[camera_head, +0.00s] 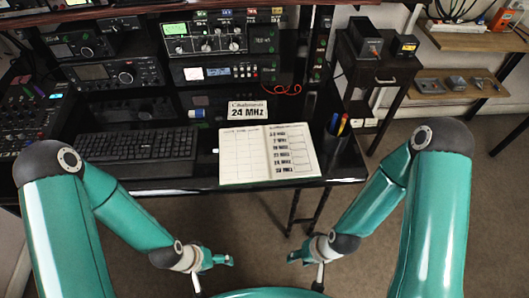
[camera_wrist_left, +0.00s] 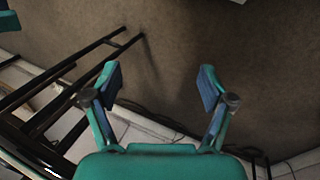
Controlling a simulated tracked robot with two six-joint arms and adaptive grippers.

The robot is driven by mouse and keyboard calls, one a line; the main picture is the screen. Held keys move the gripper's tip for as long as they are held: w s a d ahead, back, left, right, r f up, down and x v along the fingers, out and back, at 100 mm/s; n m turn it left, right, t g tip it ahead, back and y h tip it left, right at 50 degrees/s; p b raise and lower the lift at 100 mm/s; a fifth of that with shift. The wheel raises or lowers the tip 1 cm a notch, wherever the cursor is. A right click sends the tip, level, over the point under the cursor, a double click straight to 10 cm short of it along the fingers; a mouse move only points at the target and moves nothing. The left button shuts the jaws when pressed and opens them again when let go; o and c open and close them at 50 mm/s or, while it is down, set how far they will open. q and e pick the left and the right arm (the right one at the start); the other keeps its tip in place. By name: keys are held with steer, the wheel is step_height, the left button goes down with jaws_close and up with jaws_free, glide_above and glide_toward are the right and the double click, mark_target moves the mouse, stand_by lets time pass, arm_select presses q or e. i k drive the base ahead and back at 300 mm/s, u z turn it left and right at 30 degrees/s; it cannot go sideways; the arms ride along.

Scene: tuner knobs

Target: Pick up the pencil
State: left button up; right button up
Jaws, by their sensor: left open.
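A dark cup (camera_head: 335,143) stands near the right front of the desk and holds upright writing tools. A yellow-orange stick (camera_head: 342,126) in it may be the pencil, beside a blue one (camera_head: 333,123); they are too small to tell apart surely. My left gripper (camera_head: 224,260) is in front of the desk, below its front edge and well apart from the cup. In the left wrist view it (camera_wrist_left: 160,85) is open, with only floor between its fingers. My right gripper (camera_head: 297,256) is also in front of the desk; its jaws are too small to read.
An open notebook (camera_head: 240,166) lies at the desk's front, right of a black keyboard (camera_head: 138,146). A "24 MHz" card (camera_head: 247,110) stands behind the notebook. Radios (camera_head: 205,40) fill the back. Floor in front is clear.

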mark_target(343, 121)
steer(key=u, duration=0.15)
steer(key=k, duration=0.95)
steer(key=z, duration=0.7)
steer(key=i, duration=1.05)
steer(key=u, duration=0.05)
